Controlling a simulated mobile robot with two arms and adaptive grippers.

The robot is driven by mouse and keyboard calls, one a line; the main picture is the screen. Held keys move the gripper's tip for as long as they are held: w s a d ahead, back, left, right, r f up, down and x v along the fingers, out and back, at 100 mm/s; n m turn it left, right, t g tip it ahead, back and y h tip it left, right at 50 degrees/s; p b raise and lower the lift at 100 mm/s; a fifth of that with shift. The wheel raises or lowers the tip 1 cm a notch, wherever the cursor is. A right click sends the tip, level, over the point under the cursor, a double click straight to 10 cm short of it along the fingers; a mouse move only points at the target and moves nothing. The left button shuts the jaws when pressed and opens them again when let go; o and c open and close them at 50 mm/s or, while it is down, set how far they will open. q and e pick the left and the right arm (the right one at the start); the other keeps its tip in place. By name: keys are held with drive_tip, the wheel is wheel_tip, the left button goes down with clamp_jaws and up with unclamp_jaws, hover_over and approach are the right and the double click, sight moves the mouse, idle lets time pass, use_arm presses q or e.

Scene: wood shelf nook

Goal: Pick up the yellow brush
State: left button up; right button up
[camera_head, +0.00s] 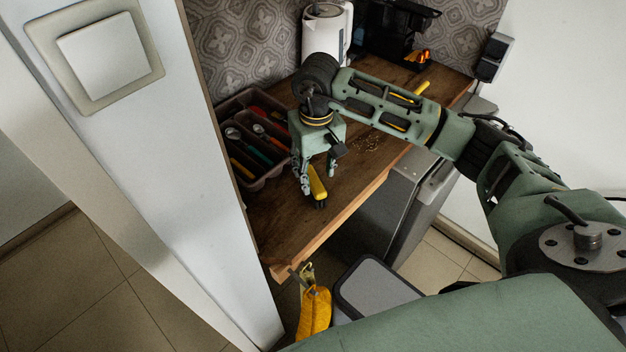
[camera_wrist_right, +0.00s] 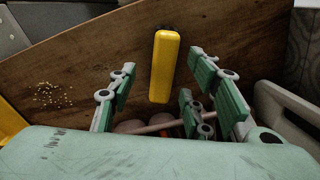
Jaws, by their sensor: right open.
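The yellow brush (camera_head: 317,181) lies on the wooden counter (camera_head: 285,228) near its front edge; a dark part shows at its near end. In the wrist view the yellow brush (camera_wrist_right: 164,66) is a long yellow bar on the wood, ahead of the fingers and roughly in line with the gap between them. My right gripper (camera_head: 319,176) is above the brush, pointing down, with its fingers apart. In the wrist view the right gripper (camera_wrist_right: 172,88) is open, and nothing is clamped between its fingers. My left gripper is not in view.
A cutlery tray (camera_head: 242,184) with several utensils stands left of the gripper. Crumbs (camera_head: 368,142) lie on the counter to the right. A white kettle (camera_head: 327,32) and a black machine (camera_head: 390,30) stand at the back. A white wall edge is at the left.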

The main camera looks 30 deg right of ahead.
sight(314, 179)
drive_tip(key=f, duration=0.2)
drive_tip(key=f+p, duration=0.1)
drive_tip(key=f, duration=0.1)
drive_tip(key=shift+w+a, duration=0.2)
drive_tip(key=c, duration=0.5)
drive_tip(key=shift+r, duration=0.1)
drive_tip(key=shift+c, duration=0.9)
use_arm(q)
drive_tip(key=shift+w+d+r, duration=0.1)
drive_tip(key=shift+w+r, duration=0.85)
use_arm(e)
clamp_jaws()
